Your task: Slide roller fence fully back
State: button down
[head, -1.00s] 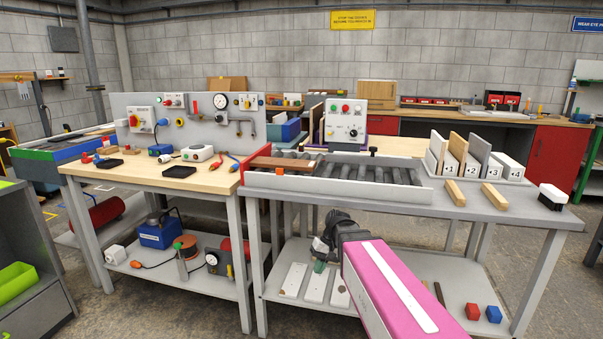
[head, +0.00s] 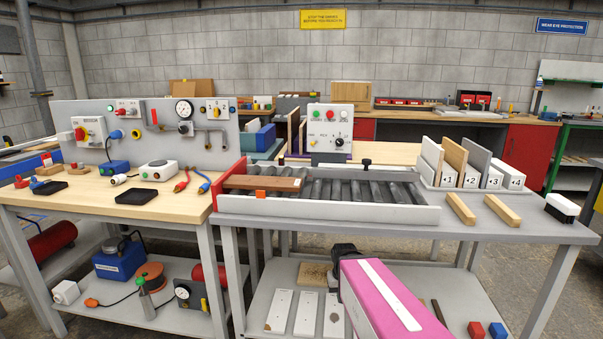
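The roller bed (head: 330,206) sits on the grey bench, with a pale front rail, a red left end and dark rollers. A pale bar with a black knob (head: 367,163) runs along its back side; it looks like the fence, but I cannot tell how far back it sits. A brown board (head: 262,183) lies across the left rollers. An orange block (head: 261,195) is at the front rail near it. My pink arm reaches up from the lower edge, below and in front of the bench edge. Its fingers are hidden from view.
Several numbered upright boards (head: 455,165) stand right of the rollers. A control box (head: 330,130) stands behind. The left table (head: 90,212) holds cables and fittings. The lower shelf holds white plates (head: 306,313).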

aim_at(366, 175)
jog(key=k+l+z, duration=0.2)
jog(key=k, duration=0.35)
jog(key=k+l+z, duration=0.15)
jog(key=k, duration=0.4)
jog(key=i+j, duration=0.15)
jog(key=j, duration=0.15)
jog(key=i+j, duration=0.2)
